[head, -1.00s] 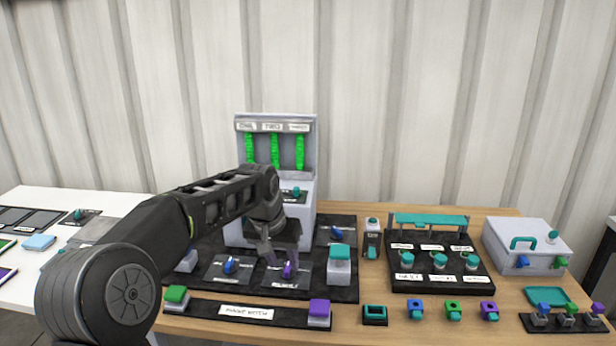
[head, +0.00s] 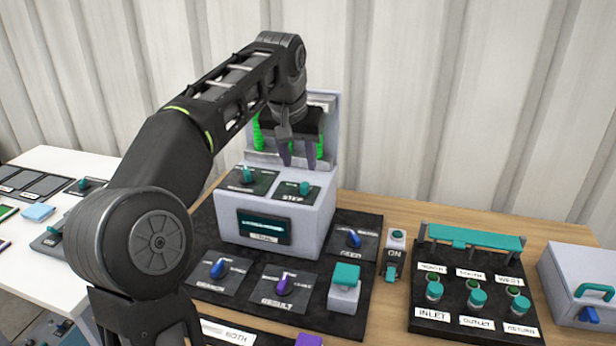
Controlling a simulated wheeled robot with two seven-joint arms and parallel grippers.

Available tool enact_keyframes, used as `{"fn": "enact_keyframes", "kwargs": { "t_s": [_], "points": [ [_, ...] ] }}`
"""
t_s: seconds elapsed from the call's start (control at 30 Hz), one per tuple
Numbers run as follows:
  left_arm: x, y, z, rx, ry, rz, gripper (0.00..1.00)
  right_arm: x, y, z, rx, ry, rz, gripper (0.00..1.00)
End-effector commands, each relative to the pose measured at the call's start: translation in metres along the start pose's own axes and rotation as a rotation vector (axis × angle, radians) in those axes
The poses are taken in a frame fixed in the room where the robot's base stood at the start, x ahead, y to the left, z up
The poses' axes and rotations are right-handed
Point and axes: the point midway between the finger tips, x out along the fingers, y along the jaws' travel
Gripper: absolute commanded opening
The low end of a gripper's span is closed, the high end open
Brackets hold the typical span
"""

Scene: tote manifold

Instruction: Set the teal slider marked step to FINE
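The teal slider marked STEP (head: 304,188) is a small teal knob on a black plate on top of the grey console (head: 318,212), at its right. Its label lies in front of the knob; the FINE mark is too small to read. Another teal knob (head: 247,175) stands on a plate to its left. My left gripper (head: 298,160) hangs above and just behind the STEP knob, fingers pointing down with a gap between them. It is open and looks empty, apart from the knob. My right gripper is not in view.
The console's upright back panel with green columns (head: 258,130) stands behind my gripper. On the black board in front are a blue knob (head: 217,268), a purple knob (head: 282,284) and a teal-topped button (head: 346,275). A black rack (head: 470,310) stands to the right.

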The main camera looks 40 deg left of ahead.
Motion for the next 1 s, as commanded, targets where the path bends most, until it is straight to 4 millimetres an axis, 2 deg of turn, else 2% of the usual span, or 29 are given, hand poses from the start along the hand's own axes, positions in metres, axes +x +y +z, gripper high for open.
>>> {"fn": "enact_keyframes", "kwargs": {
  "t_s": [0.27, 0.6, 0.7, 1.0],
  "points": [
    [0.014, 0.0, 0.0, 0.001, -0.002, 0.0, 0.38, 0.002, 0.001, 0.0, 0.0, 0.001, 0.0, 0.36],
    [0.065, 0.001, 0.001, 0.001, -0.003, 0.001, 0.38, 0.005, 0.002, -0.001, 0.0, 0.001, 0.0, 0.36],
    [0.074, 0.001, 0.001, 0.0, -0.002, 0.001, 0.38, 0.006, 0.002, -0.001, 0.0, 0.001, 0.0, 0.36],
    [0.079, 0.001, 0.0, 0.001, 0.0, 0.001, 0.38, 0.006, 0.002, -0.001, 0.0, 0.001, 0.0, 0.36]
  ]
}}
